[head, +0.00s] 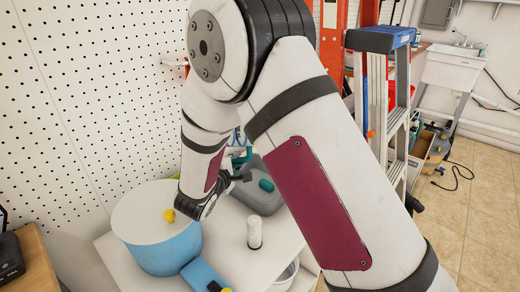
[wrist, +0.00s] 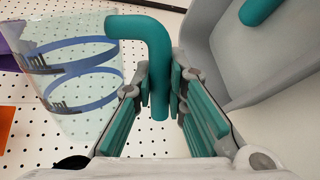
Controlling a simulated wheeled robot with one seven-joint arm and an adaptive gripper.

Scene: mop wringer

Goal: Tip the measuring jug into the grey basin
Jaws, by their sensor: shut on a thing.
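The measuring jug (wrist: 72,75) is clear with blue bands and a teal handle (wrist: 158,60). My gripper (wrist: 160,90) is shut on the handle, with a teal finger pad on each side. In the head view, only a bit of the jug (head: 239,138) shows behind my arm, above the far side of the grey basin. I cannot tell how far the jug is tilted. The grey basin (wrist: 225,75) fills the right of the wrist view, beside the jug. A teal object (wrist: 258,10) is in the basin. In the head view, my arm partly hides the basin (head: 268,203).
A blue drum with a white lid (head: 150,215) stands left on the white table (head: 235,265). A white cylinder (head: 254,232) stands in front of the basin. A blue object (head: 203,275) is at the front edge. A pegboard wall (head: 90,90) rises behind; a stepladder (head: 385,95) stands right.

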